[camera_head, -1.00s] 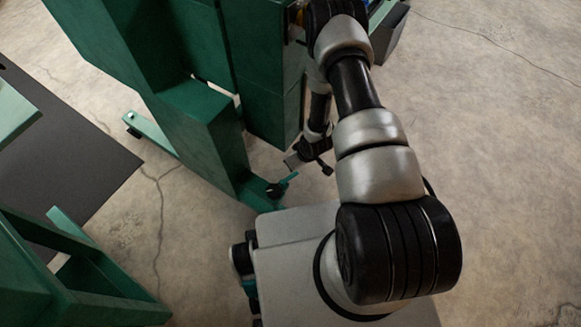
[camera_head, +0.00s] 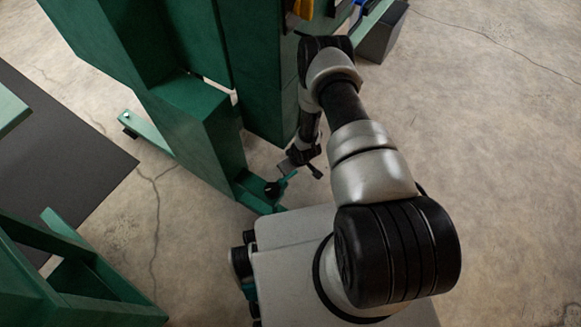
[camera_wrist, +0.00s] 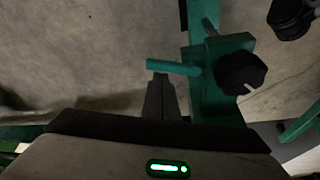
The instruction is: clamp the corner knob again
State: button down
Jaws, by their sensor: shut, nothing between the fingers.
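The black corner knob (camera_head: 272,189) sits on the green foot at the base of the green frame in the head view. In the wrist view the knob (camera_wrist: 241,73) is dark and faceted with a pale mark, right of my fingers. A green rod (camera_wrist: 172,66) sticks out left from the same bracket, its end close to my fingertips; I cannot tell whether they touch. My gripper (camera_wrist: 160,78) is shut and empty, beside the knob and apart from it. In the head view my gripper (camera_head: 284,170) is small and just above the rod.
The tall green frame (camera_head: 195,110) stands close left of my arm. Another green frame (camera_head: 75,275) is at the lower left, by a dark mat (camera_head: 70,150). A dark box (camera_head: 382,35) stands at the top right. Cracked concrete floor (camera_head: 480,150) is open on the right.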

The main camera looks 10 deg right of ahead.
aim_at(294, 174)
jog(key=shift+s+d+m, duration=0.2)
jog(key=shift+s+m, duration=0.1)
jog(key=shift+m, duration=0.4)
jog(key=shift+s+d+m+h, duration=0.15)
jog(key=shift+s+m+h, duration=0.3)
jog(key=shift+m, duration=0.35)
jog(key=m, duration=0.1)
jog(key=s+m+h+b, duration=0.1)
jog(key=m, duration=0.2)
jog(key=shift+s+d+h, duration=0.25)
jog(key=shift+s, duration=0.05)
jog(key=shift+s+b, duration=0.4)
jog(key=shift+s, duration=0.45)
jog(key=shift+s+d, duration=0.45)
jog(key=shift+s, duration=0.1)
